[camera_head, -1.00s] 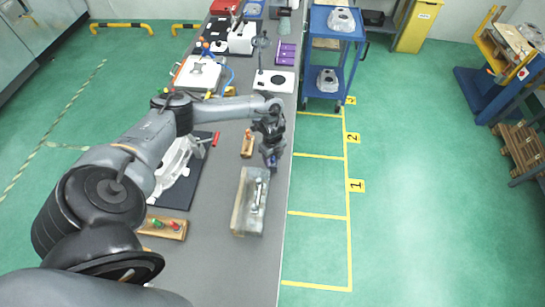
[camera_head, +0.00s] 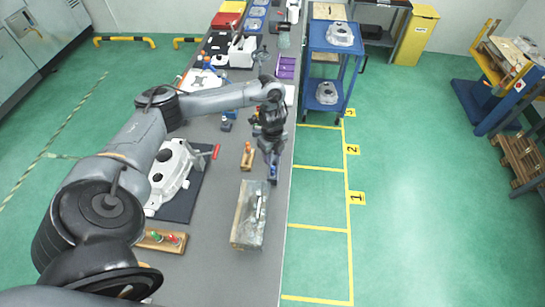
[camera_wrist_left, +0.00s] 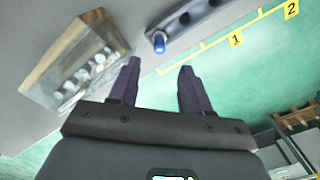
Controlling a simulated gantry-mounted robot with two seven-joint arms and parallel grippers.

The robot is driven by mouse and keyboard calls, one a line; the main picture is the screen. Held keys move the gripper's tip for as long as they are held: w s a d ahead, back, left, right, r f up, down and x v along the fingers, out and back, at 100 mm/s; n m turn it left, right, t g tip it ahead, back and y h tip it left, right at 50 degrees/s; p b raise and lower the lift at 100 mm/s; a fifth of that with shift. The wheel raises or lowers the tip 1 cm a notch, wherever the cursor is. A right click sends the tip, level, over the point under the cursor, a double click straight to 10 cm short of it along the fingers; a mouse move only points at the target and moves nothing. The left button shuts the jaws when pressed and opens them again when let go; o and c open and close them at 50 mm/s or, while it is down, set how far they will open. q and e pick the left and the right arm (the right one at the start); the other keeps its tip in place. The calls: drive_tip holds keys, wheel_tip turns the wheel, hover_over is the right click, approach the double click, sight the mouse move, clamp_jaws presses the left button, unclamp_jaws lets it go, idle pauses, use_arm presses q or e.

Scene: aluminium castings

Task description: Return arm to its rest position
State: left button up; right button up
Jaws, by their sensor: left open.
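My left arm comes in from the left and reaches over the grey workbench (camera_head: 215,270). Its gripper (camera_head: 271,153) points down near the bench's right edge. In the left wrist view the gripper (camera_wrist_left: 156,85) has its two dark fingers well apart with nothing between them. A dark holder with a blue-tipped piece (camera_wrist_left: 159,42) lies beyond the fingers; in the head view the blue piece (camera_head: 273,172) shows just below the gripper. A clear-topped box (camera_head: 249,222) with metal parts inside sits nearer on the bench. My right gripper is out of view.
A white casting (camera_head: 173,178) lies on a dark mat, partly behind my arm. A wooden block with red and green knobs (camera_head: 163,240) is nearer. A blue cart (camera_head: 333,45) stands at the back.

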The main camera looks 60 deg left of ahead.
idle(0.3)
use_arm(q)
drive_tip(key=w+d+f+m+t+h, duration=0.1)
drive_tip(key=d+f, duration=0.2)
drive_tip(key=d, duration=0.5)
drive_tip(key=w+d+f+m+t, duration=0.1)
drive_tip(key=w+d+f+t, duration=0.15)
drive_tip(key=d, duration=0.55)
drive_tip(key=s+d+n+t+h, duration=0.2)
drive_tip(key=s+d+n+t, duration=0.1)
drive_tip(key=d, duration=1.4)
drive_tip(key=s+a+r+n+g+y, duration=0.1)
drive_tip(key=s+a+r+n, duration=0.1)
drive_tip(key=s+r+n, duration=0.35)
drive_tip(key=s+a+r+n+g+y, duration=0.2)
drive_tip(key=s+n, duration=0.5)
drive_tip(key=s, duration=0.2)
drive_tip(key=w+r+p+v, duration=0.1)
drive_tip(key=w+p+v, duration=0.2)
drive_tip(key=p+v, duration=1)
drive_tip(key=shift+a+n+p, duration=0.35)
drive_tip(key=shift+a+p, duration=0.05)
drive_tip(key=shift+p, duration=0.05)
